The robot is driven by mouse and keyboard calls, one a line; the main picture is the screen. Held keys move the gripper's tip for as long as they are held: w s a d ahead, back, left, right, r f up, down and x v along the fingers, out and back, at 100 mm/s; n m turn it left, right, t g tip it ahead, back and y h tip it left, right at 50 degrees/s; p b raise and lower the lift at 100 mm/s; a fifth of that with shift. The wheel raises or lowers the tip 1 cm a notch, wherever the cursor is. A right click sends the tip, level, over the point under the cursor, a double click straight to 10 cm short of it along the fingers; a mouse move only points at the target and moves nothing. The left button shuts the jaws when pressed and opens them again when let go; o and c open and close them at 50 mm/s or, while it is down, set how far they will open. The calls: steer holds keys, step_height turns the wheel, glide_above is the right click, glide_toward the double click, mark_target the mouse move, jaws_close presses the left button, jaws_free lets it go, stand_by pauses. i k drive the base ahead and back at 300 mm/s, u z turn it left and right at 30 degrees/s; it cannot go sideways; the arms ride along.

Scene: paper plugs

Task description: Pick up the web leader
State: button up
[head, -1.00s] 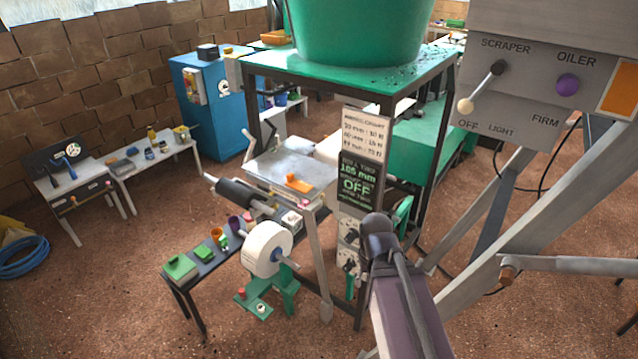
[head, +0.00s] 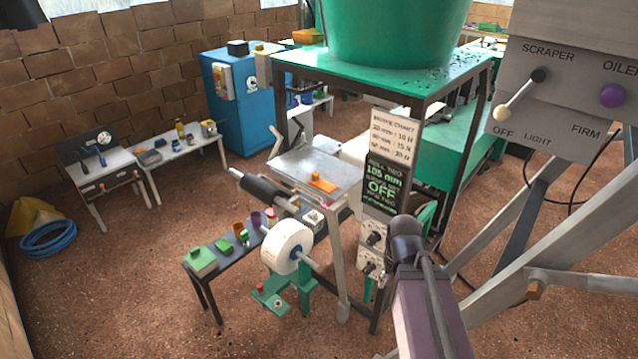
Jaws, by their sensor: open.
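A white paper roll (head: 287,246) sits on a spindle over a green stand (head: 285,295), in front of the green machine. A dark roller (head: 265,190) lies beside the metal plate behind it. I cannot make out the web leader as a separate loose end at this size. A purple-grey arm link (head: 430,310) of mine rises at the bottom, right of the roll. My gripper is not visible in this view.
A low dark bench (head: 222,262) with small coloured items stands left of the roll. The machine's frame (head: 385,290) and a control panel (head: 560,90) with slanting struts crowd the right. The brown floor (head: 110,280) at left is mostly clear.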

mark_target(327, 186)
steer(key=i, duration=0.95)
steer(key=z, duration=0.05)
